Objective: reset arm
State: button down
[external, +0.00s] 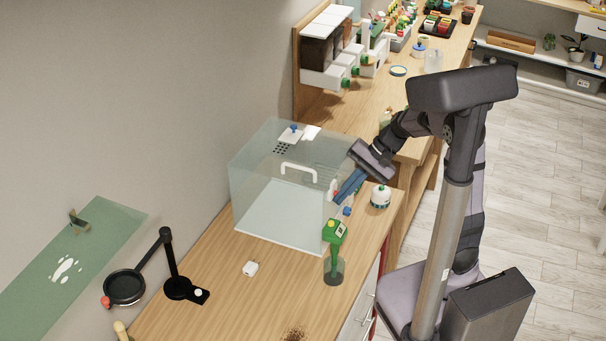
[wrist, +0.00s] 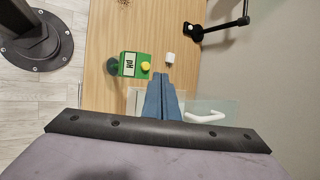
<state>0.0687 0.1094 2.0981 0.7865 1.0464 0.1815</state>
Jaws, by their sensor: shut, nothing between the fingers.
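My gripper (external: 347,190) is at the right side of the clear glass box (external: 262,200), above the wooden table. It looks shut and empty. In the wrist view, the two blue fingers of my gripper (wrist: 162,82) lie together, pointing over the tabletop. Below the fingertips in the external view is a green meter (external: 335,232), with its lower part in a clear dark cup (external: 333,268). In the wrist view the green meter (wrist: 130,64) shows a label reading "pH" and a yellow button, left of the fingers.
A white round bottle (external: 380,196) stands right of the box. A small white plug-like item (external: 250,268) lies in front of it. Brown soil (external: 294,336) is spilled near the front edge. The table's middle front is mostly clear.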

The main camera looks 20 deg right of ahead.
jog(key=s+d+f+n+g+h+b, duration=0.1)
jog(key=s+d+f+n+h, duration=0.6)
jog(key=s+d+f, duration=0.4)
jog(key=shift+s+d+f+n+h+b, duration=0.3)
jog(key=shift+s+d+n, duration=0.2)
jog(key=shift+s+d, duration=0.55)
notch_tip(320, 180, down, 19)
jog(key=b, duration=1.9)
